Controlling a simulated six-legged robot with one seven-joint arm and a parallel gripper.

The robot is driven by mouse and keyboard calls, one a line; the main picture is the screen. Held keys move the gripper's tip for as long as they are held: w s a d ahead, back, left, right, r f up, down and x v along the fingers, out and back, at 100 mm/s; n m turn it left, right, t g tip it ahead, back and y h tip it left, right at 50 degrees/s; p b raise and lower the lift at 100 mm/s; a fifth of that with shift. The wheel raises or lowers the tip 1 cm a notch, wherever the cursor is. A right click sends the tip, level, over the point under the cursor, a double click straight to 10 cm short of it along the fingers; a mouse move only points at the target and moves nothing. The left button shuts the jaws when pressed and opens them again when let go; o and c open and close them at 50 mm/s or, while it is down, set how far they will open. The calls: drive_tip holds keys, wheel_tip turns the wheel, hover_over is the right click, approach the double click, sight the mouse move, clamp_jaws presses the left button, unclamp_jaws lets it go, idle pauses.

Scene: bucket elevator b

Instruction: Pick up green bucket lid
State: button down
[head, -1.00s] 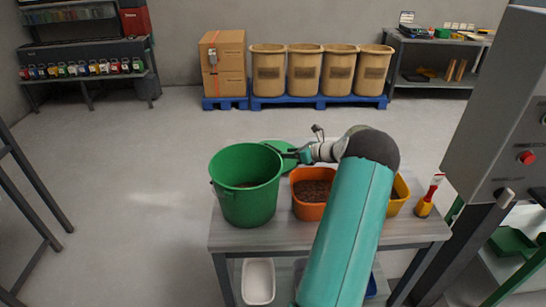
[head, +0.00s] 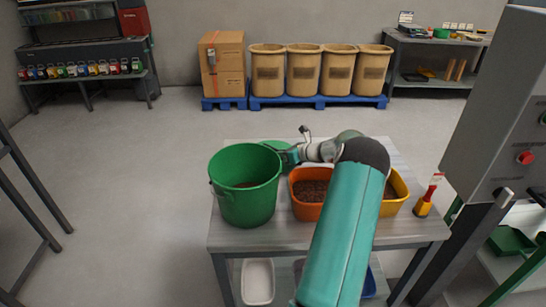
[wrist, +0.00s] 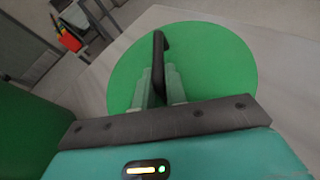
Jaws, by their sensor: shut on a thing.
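The green bucket lid (wrist: 215,65) is a flat round disc with a dark upright handle (wrist: 158,65) in the wrist view. My gripper (wrist: 160,85) is shut on that handle, with a finger on each side of it. In the head view the lid (head: 279,148) shows only in part behind the green bucket (head: 246,195), and my gripper (head: 290,156) is at its right side. Whether the lid touches the table cannot be told.
The grey table (head: 235,238) also bears an orange bin (head: 306,211) of brown granules, a yellow bin (head: 398,200) and a yellow-and-red tool (head: 426,200). A grey control cabinet (head: 495,130) stands at right.

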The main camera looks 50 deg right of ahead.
wheel_tip(320, 180, up, 28)
idle(0.8)
